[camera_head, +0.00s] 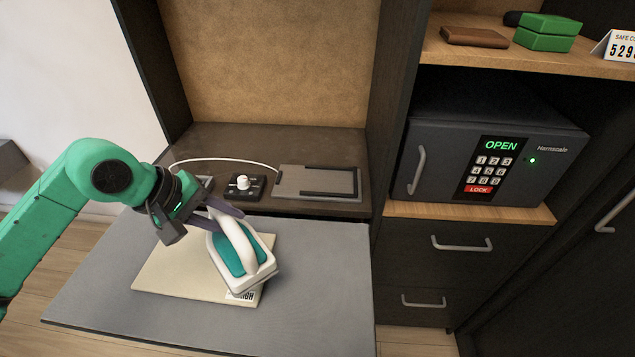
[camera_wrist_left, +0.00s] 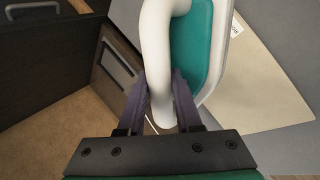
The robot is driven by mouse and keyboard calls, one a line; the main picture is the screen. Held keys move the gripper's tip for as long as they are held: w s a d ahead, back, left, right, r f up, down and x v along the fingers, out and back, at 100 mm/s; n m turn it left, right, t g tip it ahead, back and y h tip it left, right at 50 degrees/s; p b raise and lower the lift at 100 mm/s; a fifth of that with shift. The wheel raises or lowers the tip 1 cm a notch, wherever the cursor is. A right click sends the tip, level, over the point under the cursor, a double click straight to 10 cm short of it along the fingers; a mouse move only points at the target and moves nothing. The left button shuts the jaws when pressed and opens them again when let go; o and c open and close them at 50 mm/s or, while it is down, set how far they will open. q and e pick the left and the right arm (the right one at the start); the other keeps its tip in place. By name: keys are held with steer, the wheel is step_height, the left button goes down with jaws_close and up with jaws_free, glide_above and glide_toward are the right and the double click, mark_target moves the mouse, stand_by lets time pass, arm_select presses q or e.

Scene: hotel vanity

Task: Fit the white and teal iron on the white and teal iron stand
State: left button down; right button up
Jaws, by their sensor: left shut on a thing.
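My left gripper (camera_head: 222,211) is shut on the white handle of the white and teal iron (camera_head: 240,284). In the left wrist view, its fingers (camera_wrist_left: 160,108) sit on either side of the handle of the iron (camera_wrist_left: 196,45). The iron is over the cream cloth on the grey board, turned at an angle; whether it touches the cloth is unclear. A grey plate with dark raised rails (camera_head: 300,182), likely the stand, lies empty on the dark shelf behind. No white and teal colouring shows on it. My right gripper is not in view.
The cream cloth (camera_head: 165,273) lies on the grey board (camera_head: 325,275). A black control box with a white knob (camera_head: 243,184) and a white cord (camera_head: 225,160) are left of the plate. The dark cabinet with the safe (camera_head: 470,150) stands at right. The board's right side is clear.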

arm_select(q)
steer(key=shift+r, duration=0.15)
steer(key=shift+r+p, duration=1.35)
steer(key=shift+r, duration=0.65)
